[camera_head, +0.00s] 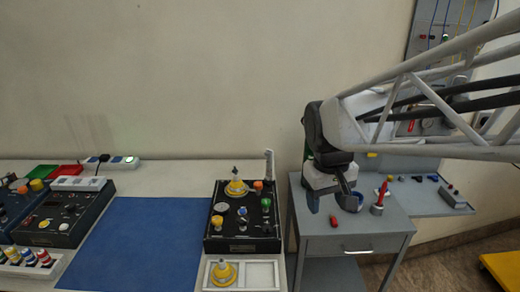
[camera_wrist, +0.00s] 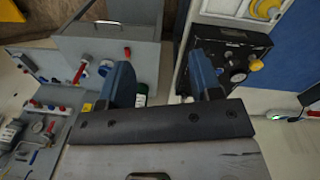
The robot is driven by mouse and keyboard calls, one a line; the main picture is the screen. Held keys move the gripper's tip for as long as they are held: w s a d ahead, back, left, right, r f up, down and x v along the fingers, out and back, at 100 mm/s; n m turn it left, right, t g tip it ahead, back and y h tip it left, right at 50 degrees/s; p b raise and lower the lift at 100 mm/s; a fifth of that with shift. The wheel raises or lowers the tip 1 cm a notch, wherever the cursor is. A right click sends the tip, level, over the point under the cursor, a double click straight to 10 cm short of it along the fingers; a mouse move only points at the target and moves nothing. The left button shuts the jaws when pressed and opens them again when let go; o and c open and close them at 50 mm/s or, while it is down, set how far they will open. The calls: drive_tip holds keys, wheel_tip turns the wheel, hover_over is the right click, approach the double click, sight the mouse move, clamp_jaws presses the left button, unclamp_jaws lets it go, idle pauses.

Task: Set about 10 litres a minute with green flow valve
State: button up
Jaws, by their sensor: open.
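The black trainer panel (camera_head: 242,242) stands on the white bench, right of the blue mat. A green knob (camera_head: 266,203) sits at its right side, below an orange knob (camera_head: 258,185). A pale upright tube (camera_head: 269,165) rises at the back right corner of the panel. The panel also shows in the wrist view (camera_wrist: 228,42), partly behind one finger; I cannot make out the green knob there. My gripper (camera_head: 332,201) is open and empty above the grey cart, right of the panel and apart from it. Its two fingers show in the wrist view (camera_wrist: 161,78).
The grey cart (camera_head: 345,243) holds a red-topped item (camera_head: 380,196) and a blue ring-like item near my gripper. A yellow knob on a disc (camera_head: 224,270) lies in the white tray in front. The blue mat (camera_head: 150,240) is bare. Another console (camera_head: 62,215) stands left.

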drive_tip(key=w+a+f+n+g+h, duration=0.1)
drive_tip(key=w+a+f+n, duration=0.15)
drive_tip(key=w, duration=0.45)
drive_tip(key=w+a+f+n+g, duration=0.1)
drive_tip(key=w+a, duration=0.3)
drive_tip(key=w, duration=0.3)
drive_tip(key=n+g+h, duration=0.2)
approach(266, 201)
drive_tip(key=s, duration=0.1)
drive_tip(key=shift+w+d+f+n, duration=0.15)
drive_tip(key=shift+d+f+n, duration=0.15)
drive_tip(key=shift+f, duration=0.2)
drive_tip(key=shift+f, duration=0.15)
drive_tip(key=shift+x, duration=3.85)
drive_tip(key=c, duration=0.9)
drive_tip(key=shift+c, duration=0.2)
